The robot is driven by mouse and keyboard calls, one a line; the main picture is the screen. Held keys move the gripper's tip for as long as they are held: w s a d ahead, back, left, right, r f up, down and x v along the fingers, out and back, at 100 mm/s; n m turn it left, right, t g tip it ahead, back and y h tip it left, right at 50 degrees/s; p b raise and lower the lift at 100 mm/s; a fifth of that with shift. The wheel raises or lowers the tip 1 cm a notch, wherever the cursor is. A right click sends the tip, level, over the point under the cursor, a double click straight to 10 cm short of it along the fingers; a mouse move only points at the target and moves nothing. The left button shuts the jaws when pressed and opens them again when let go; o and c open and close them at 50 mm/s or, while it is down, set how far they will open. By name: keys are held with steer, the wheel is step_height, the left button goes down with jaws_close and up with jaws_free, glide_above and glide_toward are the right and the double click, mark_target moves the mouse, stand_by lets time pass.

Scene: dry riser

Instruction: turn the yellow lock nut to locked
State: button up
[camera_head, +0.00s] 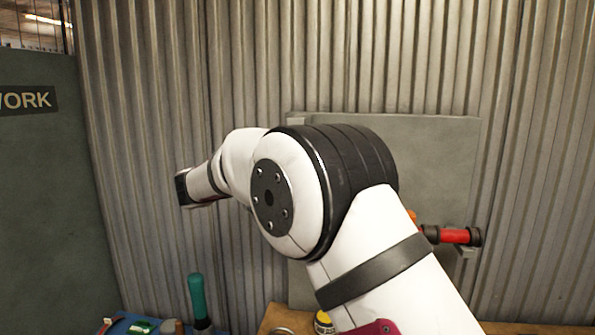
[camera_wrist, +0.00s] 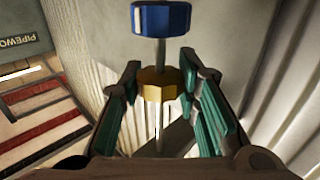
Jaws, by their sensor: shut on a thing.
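The yellow lock nut (camera_wrist: 158,85) sits on a thin metal rod in the wrist view, below a blue cap or knob (camera_wrist: 161,17) on the same rod. My gripper (camera_wrist: 160,74) has one green-padded finger on each side of the yellow nut and is shut on it. The rod runs on between the fingers toward the palm. Any lock marking on the nut is too small to see. In the head view my arm blocks the gripper and the nut.
In the head view a grey panel (camera_head: 430,150) stands against the corrugated wall. A red and black cylinder (camera_head: 455,236) sticks out at its right. A green-handled tool (camera_head: 197,298) stands low by a blue tray (camera_head: 122,326). A yellow item (camera_head: 323,320) is partly behind my arm.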

steer(key=shift+d+r, duration=0.1)
steer(key=shift+r, duration=0.25)
steer(key=o, duration=1.1)
steer(key=shift+c, duration=0.2)
steer(key=shift+o, duration=0.6)
steer(key=shift+f, duration=0.15)
steer(key=v, duration=1.2)
